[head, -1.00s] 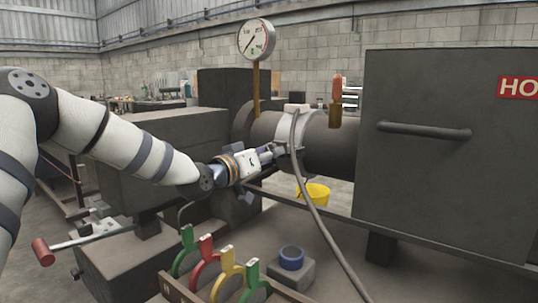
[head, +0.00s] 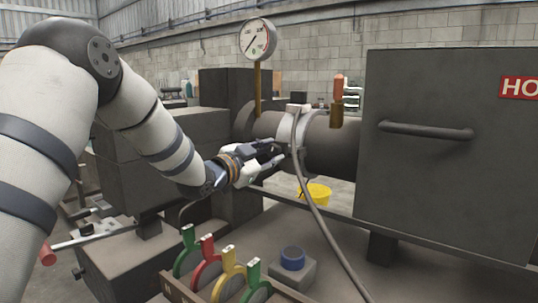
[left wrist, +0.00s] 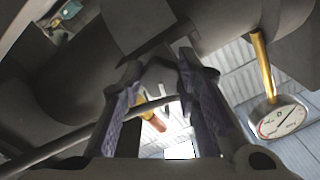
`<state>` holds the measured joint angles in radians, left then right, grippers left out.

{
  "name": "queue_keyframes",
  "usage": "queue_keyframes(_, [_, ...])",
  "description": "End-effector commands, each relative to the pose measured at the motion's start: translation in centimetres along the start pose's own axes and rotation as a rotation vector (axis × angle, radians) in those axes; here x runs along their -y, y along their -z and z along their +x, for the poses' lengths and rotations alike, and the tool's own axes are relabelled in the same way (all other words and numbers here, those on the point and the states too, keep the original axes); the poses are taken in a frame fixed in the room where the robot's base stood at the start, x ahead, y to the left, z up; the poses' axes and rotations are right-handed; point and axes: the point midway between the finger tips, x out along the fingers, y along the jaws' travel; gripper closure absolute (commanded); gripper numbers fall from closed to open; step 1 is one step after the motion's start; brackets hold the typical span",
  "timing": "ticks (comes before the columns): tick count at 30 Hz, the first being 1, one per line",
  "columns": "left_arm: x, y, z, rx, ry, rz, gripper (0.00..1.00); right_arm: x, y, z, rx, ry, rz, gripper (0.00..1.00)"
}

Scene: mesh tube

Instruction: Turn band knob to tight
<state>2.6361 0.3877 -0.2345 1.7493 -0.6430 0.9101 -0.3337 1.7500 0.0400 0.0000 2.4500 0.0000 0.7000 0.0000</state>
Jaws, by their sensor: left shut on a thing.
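A light grey band (head: 285,130) wraps around the dark horizontal tube (head: 333,145), with a pale block (head: 298,107) on top. My left gripper (head: 279,151) reaches the near side of the band from the left. In the left wrist view its two fingers (left wrist: 160,80) are closed on a dark grey piece between their tips, which I take to be the band knob. The knob's shape and setting are mostly hidden by the fingers. The right gripper does not show.
A grey hose (head: 317,205) hangs from the band in front of the tube. A gauge (head: 258,39) and an orange-topped valve (head: 338,92) stand above. A big dark box (head: 445,170) fills the right. Coloured clamps (head: 232,270) stand in front, below my arm.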

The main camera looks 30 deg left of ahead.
Motion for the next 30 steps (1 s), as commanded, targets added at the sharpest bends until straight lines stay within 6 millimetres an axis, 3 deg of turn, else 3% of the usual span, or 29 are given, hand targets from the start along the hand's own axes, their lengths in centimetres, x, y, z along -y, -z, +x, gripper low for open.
queue_keyframes(30, [0.47, 0.74, 0.09, -0.010, 0.009, 0.966, 0.99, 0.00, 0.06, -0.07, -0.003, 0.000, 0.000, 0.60])
